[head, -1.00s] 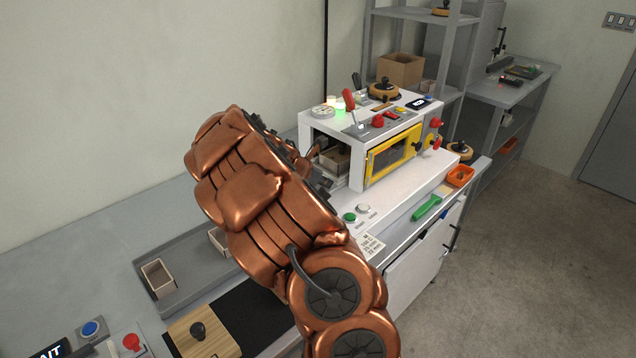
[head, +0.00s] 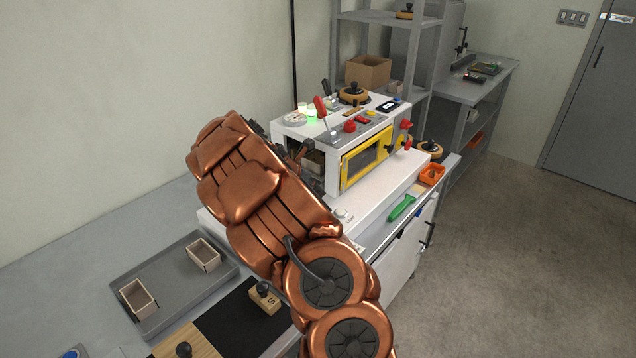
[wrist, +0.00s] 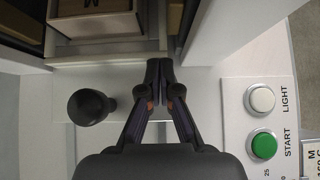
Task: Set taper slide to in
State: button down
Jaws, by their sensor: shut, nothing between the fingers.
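The box-forming machine (head: 368,155) is white with a yellow-framed window and an open left end. In the wrist view, my gripper (wrist: 159,68) is shut and empty, its fingertips pointing at the opening, just in front of a pale tray (wrist: 100,48) holding a box (wrist: 95,22). A black round knob (wrist: 90,106) stands on a white plate left of the fingers, apart from them. No label reads taper slide, so I cannot tell whether this knob belongs to it. In the head view, my arm hides most of the gripper and the knob.
A green START button (wrist: 263,144) and a white LIGHT button (wrist: 261,99) are right of the gripper. The opening's side walls flank the fingers. A grey tray (head: 172,280) with two small boxes lies on the bench. A red-handled lever (head: 321,106) stands on the machine.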

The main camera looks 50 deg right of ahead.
jog(key=shift+w+a, duration=0.1)
jog(key=shift+w, duration=0.05)
jog(key=shift+a, duration=0.3)
jog(key=a, duration=0.3)
jog(key=shift+a+p, duration=0.3)
jog(key=shift+p, duration=0.1)
jog(key=b+v, duration=0.2)
jog(key=v, duration=0.7)
jog(key=shift+a+r, duration=0.2)
jog(key=shift+r, duration=0.15)
jog(key=s+a+r+m+y+p, duration=0.1)
jog(key=s+a+m+y, duration=0.3)
jog(key=s+a+m, duration=0.4)
jog(key=s+a+r+m+g+y, duration=0.1)
jog(key=s+a+m+y, duration=0.4)
jog(key=s+a, duration=1.8)
jog(key=shift+a+m+p, duration=0.35)
jog(key=shift+a+m, duration=1.5)
jog(key=shift+m, duration=0.45)
